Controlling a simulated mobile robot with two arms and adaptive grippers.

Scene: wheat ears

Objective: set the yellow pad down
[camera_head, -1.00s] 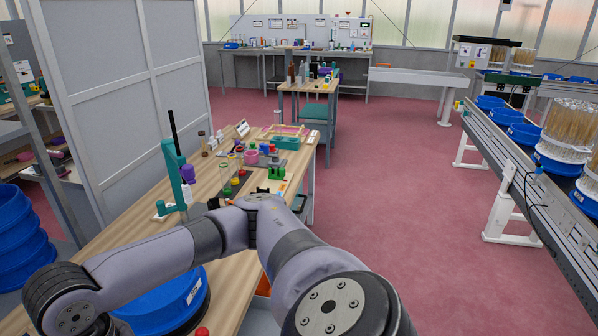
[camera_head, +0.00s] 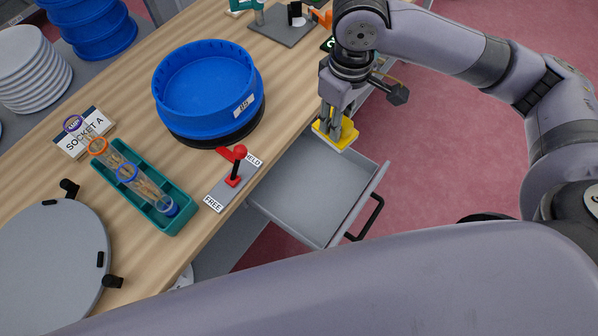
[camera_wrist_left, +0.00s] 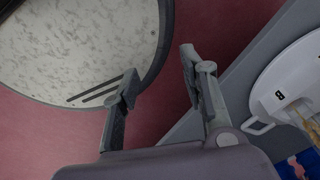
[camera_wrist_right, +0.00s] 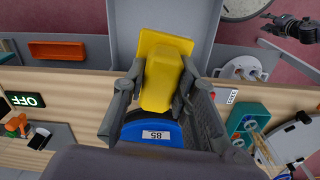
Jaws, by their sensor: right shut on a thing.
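The yellow pad (camera_head: 343,134) is a small yellow block with a wider plate at one end. My right gripper (camera_head: 332,114) is shut on it. In the head view the pad hangs over the far end of an open grey drawer (camera_head: 318,188), near the table edge. In the right wrist view the pad (camera_wrist_right: 160,75) sits between the two fingers, with the drawer (camera_wrist_right: 130,25) beyond it. I cannot tell whether the pad touches anything below. My left gripper (camera_wrist_left: 160,95) shows in the left wrist view with its fingers apart and nothing between them.
A blue round tub (camera_head: 205,90) stands on the wooden table. A red lever (camera_head: 237,165) on a FREE/HELD plate stands near the drawer. A teal tray (camera_head: 150,190) holds a clear tube. A grey disc (camera_head: 50,255) lies at left. The drawer floor looks empty.

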